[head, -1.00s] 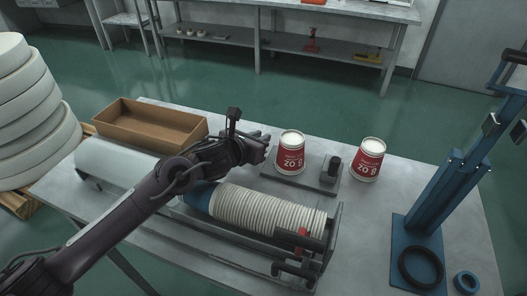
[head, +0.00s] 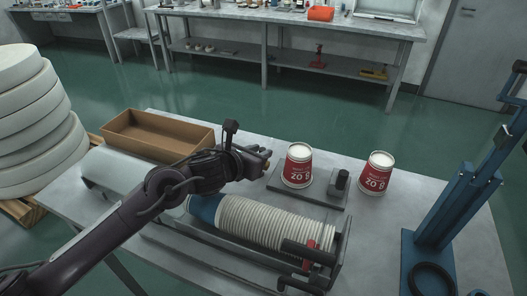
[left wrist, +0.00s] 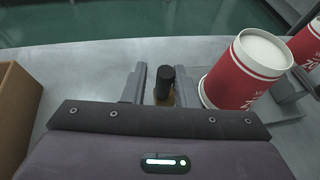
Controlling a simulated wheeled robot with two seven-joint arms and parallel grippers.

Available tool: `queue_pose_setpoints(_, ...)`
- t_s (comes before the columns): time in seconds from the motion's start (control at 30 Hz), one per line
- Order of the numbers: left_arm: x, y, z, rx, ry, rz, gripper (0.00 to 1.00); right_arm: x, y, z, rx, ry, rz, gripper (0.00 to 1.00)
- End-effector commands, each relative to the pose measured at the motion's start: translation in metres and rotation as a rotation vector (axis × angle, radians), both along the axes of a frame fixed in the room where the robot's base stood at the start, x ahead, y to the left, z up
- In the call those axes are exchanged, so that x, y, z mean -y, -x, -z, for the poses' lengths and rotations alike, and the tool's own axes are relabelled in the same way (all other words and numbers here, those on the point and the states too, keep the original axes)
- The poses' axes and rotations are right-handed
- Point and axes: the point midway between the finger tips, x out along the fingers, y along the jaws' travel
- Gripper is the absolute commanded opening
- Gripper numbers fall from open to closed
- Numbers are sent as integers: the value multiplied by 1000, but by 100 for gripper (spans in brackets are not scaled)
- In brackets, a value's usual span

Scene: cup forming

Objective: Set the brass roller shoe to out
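A black knob (left wrist: 165,82) with a brass-coloured part (left wrist: 165,101) at its foot, seemingly the roller shoe, stands between my left gripper's fingers in the left wrist view. My left gripper (left wrist: 162,84) is open, with a finger on each side and a visible gap to the knob. In the head view my left gripper (head: 256,162) is just left of the near paper cup, and a small bit of brass (head: 266,154) shows at its tip. The gripper hides most of the shoe there. I cannot tell which setting the shoe is in. My right gripper is not in view.
A red and white cup (head: 297,166) stands on a dark plate close right of the gripper; another cup (head: 376,174) is farther right. A cup stack (head: 275,224) lies in a rack in front. A brown box (head: 155,137) is at left, a blue press (head: 450,200) at right.

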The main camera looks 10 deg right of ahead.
Motion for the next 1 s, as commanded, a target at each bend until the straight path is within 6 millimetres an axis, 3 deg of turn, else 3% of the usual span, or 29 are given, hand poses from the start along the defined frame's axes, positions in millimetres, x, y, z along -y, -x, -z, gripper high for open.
queue_pose_setpoints(0.33,-31,29,-16,1,-1,-2,25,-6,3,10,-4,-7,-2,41)
queue_pose_setpoints(0.83,-32,31,-19,0,0,-1,25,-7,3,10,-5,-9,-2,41)
queue_pose_setpoints(1.0,-32,31,-45,1,0,-1,25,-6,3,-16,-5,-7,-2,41)
